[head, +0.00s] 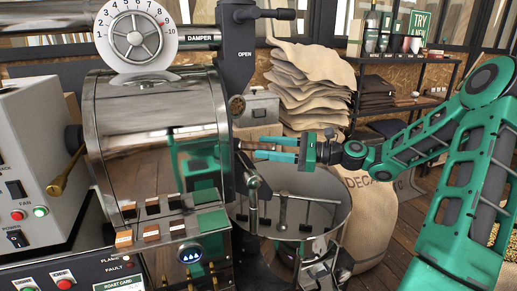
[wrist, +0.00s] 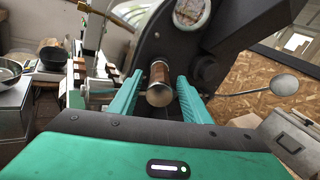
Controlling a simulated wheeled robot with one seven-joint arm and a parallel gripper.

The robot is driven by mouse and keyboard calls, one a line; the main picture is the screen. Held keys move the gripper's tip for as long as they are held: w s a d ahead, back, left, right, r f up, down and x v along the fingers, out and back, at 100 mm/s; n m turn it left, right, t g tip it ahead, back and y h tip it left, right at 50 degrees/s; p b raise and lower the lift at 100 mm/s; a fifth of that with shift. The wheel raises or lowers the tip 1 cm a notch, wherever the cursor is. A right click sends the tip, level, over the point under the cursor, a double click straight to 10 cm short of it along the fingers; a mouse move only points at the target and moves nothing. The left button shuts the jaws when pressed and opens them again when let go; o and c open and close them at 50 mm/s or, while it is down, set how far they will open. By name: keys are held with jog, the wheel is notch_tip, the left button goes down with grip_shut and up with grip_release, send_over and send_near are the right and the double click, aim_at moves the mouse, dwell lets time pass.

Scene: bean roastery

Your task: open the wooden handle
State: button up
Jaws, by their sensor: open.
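The wooden handle (head: 262,147) sticks out to the right from the dark front of the roaster in the head view. In the wrist view my gripper (wrist: 161,84) has a finger on each side of the handle, with gaps showing. Contact with the handle cannot be made out.
The shiny roaster drum (head: 155,125) fills the left, with a damper dial (head: 134,34) on top. A round cooling tray (head: 325,215) lies below my gripper. Burlap sacks (head: 308,85) are stacked behind. A round-ended rod (wrist: 283,84) stands to the right in the wrist view.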

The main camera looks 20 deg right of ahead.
aim_at(255, 146)
jog(key=shift+x, duration=1.25)
jog(key=shift+c, duration=0.6)
grip_shut()
